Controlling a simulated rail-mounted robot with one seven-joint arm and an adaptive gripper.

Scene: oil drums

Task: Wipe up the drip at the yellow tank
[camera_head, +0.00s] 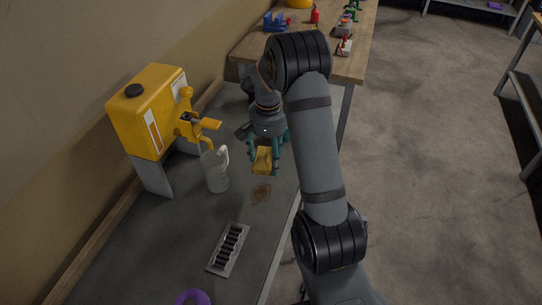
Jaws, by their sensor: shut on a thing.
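The yellow tank (150,105) stands on grey supports at the left of the dark bench, with a spout and tap on its right side. A clear jug (216,170) stands upright below the spout. A brown drip stain (261,193) lies on the bench to the right of the jug. My gripper (265,158) is shut on a yellow sponge-like block (264,162). The block appears just above and behind the stain in the picture; I cannot tell its exact height over the bench.
A grey slotted tray with dark parts (229,249) lies nearer on the bench. A purple ring (193,297) is at the bottom edge. A wooden table (350,66) with small coloured items stands beyond. The wall runs along the left.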

